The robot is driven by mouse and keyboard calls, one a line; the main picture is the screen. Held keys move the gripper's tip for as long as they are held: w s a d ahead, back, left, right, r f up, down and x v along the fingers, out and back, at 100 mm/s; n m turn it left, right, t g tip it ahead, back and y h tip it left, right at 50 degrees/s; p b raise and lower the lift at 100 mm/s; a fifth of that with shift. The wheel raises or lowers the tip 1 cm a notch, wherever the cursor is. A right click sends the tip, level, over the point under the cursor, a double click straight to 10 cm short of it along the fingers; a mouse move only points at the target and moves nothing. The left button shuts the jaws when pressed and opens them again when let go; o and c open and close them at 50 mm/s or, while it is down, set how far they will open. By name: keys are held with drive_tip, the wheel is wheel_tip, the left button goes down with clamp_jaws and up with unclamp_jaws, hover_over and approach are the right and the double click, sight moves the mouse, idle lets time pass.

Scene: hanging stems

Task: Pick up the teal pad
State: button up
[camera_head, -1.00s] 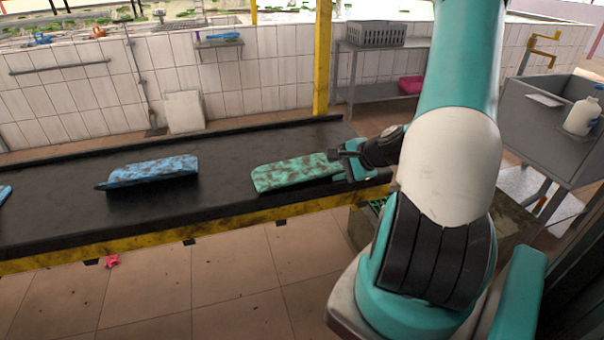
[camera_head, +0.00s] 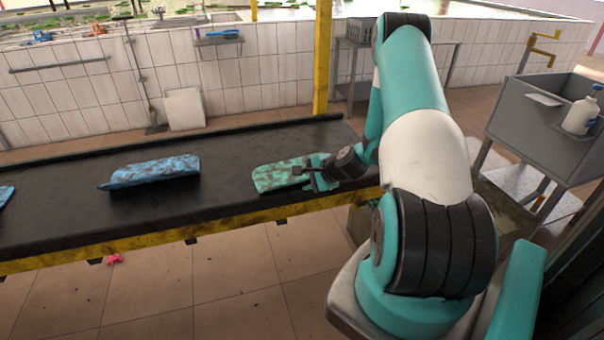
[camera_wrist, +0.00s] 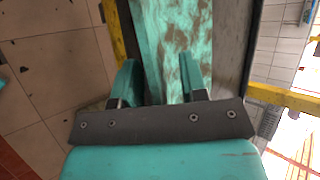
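The teal pad (camera_head: 276,176), mottled with brown, lies on the dark belt near its right end. My arm hides its right part in the head view. In the wrist view the pad (camera_wrist: 185,35) runs up from between my fingers to the top edge. My gripper (camera_head: 308,172) is over the pad's right part. In the wrist view the gripper (camera_wrist: 158,72) has its two fingers well apart. The left finger is by the pad's left edge and the right finger overlaps the pad's right part. I cannot tell whether they touch it.
A blue pad (camera_head: 152,171) lies on the belt (camera_head: 60,215) to the left, and part of another blue pad (camera_head: 5,194) shows at the left edge. A yellow rail (camera_head: 140,244) runs along the belt's front. A yellow post (camera_head: 322,60) stands behind. A grey sink (camera_head: 535,130) is at the right.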

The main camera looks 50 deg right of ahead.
clamp_jaws()
drive_tip(key=shift+r, duration=0.1)
wheel_tip(320, 180, up, 20)
idle(0.6)
